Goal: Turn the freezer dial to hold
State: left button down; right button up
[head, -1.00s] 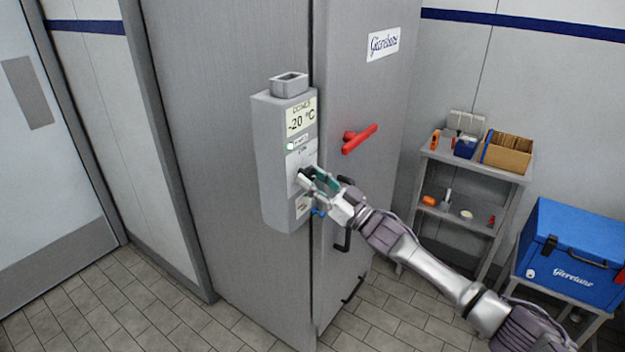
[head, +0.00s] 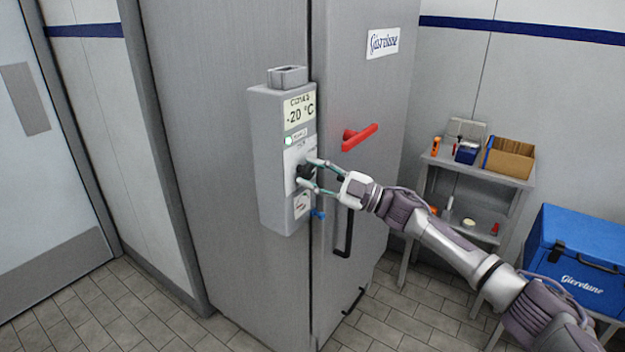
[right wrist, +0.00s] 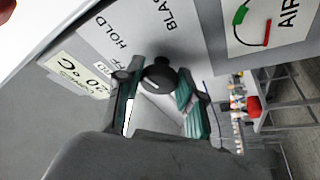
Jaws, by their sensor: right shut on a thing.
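The freezer dial (head: 304,171) is a dark round knob on the white label plate of the grey control box (head: 266,190) on the freezer front. In the right wrist view the dial (right wrist: 160,76) shows black, with a short light mark on its face. The words HOLD, BLA… and a partly covered "…FF" are printed around it. I cannot tell for sure which word the mark points at. My right gripper (head: 308,174) is shut on the dial, one finger above and one below it. The right wrist view shows its green-padded fingers (right wrist: 155,90) on either side. My left gripper is not in view.
The box display (head: 300,112) reads -20 °C. A blue part (head: 318,214) sticks out low beside the box. A red handle (head: 358,138) and a black handle (head: 345,235) are on the freezer door. A shelf cart (head: 480,172) and a blue cooler (head: 575,265) stand at right.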

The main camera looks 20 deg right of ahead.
jog(key=shift+n+g, duration=0.5)
jog(key=shift+n, duration=0.9)
jog(key=o, duration=1.1)
jog(key=shift+o, duration=0.2)
jog(key=v, duration=1.2)
jog(key=shift+r, duration=0.15)
jog(key=shift+d, duration=0.1)
